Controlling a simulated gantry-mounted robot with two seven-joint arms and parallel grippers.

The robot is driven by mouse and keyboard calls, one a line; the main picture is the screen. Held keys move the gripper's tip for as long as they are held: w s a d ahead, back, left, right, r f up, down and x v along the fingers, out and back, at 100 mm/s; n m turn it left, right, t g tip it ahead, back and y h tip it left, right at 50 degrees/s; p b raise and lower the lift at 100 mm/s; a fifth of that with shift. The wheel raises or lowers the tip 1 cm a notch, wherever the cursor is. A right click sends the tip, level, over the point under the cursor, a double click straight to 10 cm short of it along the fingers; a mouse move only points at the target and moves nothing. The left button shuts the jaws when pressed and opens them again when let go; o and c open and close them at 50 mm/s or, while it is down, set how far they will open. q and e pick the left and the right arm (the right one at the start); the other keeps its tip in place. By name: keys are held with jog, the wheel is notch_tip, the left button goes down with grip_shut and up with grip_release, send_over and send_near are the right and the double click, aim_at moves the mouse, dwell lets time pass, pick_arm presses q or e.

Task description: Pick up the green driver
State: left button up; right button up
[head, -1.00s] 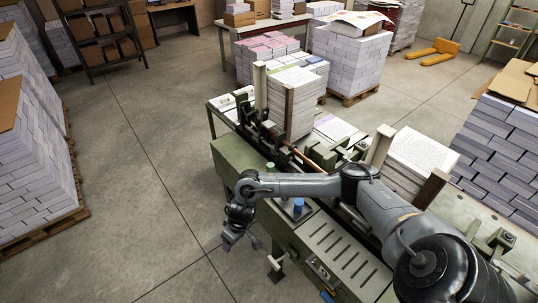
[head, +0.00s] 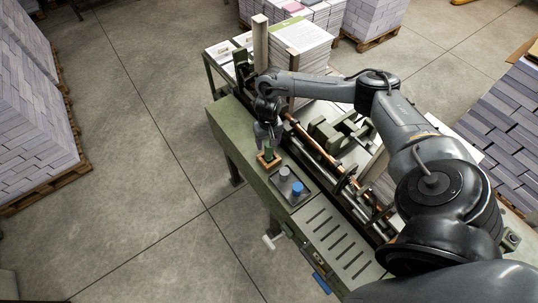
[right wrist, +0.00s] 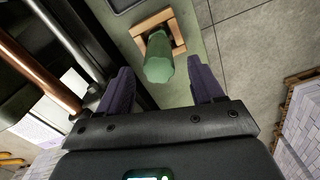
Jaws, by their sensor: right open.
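The green driver (right wrist: 159,60) stands upright in a small square wooden holder (right wrist: 178,25) on the green machine bench. In the head view the driver (head: 268,153) shows only in part beneath my right gripper (head: 268,138), with the wooden holder (head: 271,165) around its base. In the right wrist view my right gripper (right wrist: 159,75) is open. Its two dark fingers lie on either side of the driver's near end, with gaps on both sides. My left gripper is not in view.
A grey tray (head: 279,186) with a grey piece (head: 284,174) and a blue piece (head: 298,188) lies beside the holder. A copper-coloured rod (head: 318,142) runs along the machine. A stack of printed sheets (head: 303,36) stands behind.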

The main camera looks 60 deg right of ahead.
aim_at(269, 150)
jog(key=shift+s+a+f+p, duration=0.1)
jog(key=shift+f+p, duration=0.15)
jog(key=shift+f, duration=1.15)
jog(key=shift+s+f+p, duration=0.1)
jog(key=shift+f+p, duration=0.15)
jog(key=shift+f, duration=1.15)
jog(key=c, duration=1.1)
jog(key=shift+r, duration=0.1)
